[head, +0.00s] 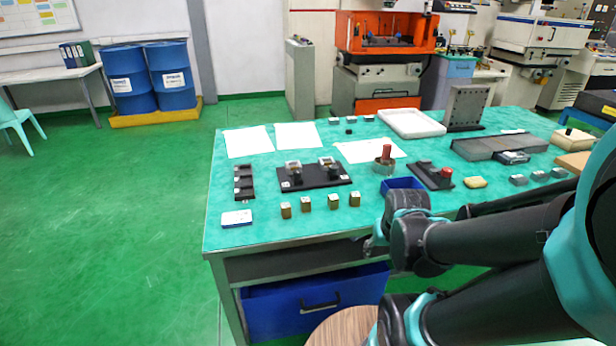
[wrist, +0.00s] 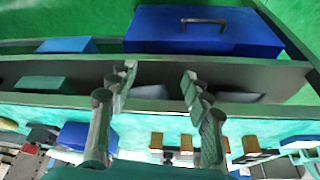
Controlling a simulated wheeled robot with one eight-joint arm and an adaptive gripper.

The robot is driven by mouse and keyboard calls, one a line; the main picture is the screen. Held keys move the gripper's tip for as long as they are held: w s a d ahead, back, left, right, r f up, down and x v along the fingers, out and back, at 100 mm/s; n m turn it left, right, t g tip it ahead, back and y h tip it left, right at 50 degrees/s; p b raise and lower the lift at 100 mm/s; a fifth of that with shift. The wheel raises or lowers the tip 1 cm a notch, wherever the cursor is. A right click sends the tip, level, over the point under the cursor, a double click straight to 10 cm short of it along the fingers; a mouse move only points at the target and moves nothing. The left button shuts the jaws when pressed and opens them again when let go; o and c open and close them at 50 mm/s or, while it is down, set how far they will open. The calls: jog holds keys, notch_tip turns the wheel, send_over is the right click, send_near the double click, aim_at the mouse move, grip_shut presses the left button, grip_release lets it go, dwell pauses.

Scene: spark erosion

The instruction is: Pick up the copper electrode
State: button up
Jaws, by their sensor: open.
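A copper-coloured upright cylinder (head: 386,152) stands in a round metal holder (head: 383,166) near the middle of the green-topped workbench (head: 230,185). Several small brass-coloured blocks with pale tops, one of them a block (head: 286,210), stand in a row near the front edge. Which of these is the copper electrode, I cannot tell for sure. My gripper (head: 372,246) is at the bench's front edge, to the right of the row. In the wrist view my gripper (wrist: 155,90) is open, with nothing between its fingers. Some blocks (wrist: 157,141) show beyond the fingers there.
A black fixture (head: 315,178) lies behind the blocks. A blue bin (head: 403,183) and a black fixture with a red knob (head: 445,173) are to the right. A white tray (head: 411,124) stands behind. A blue drawer (head: 318,300) hangs below the bench.

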jog(key=w+a+r+m+g+h, duration=0.25)
jog(key=w+r+m, duration=0.55)
jog(key=w, duration=0.4)
jog(key=m+g+h, duration=0.1)
jog(key=m+h, duration=0.1)
jog(key=m, duration=0.6)
send_near(354, 194)
jog(key=x, duration=0.9)
jog(key=shift+s+d+f, duration=0.1)
jog(key=shift+d+f, duration=0.05)
jog(key=shift+f, duration=0.15)
jog(key=shift+c, duration=0.5)
grip_shut()
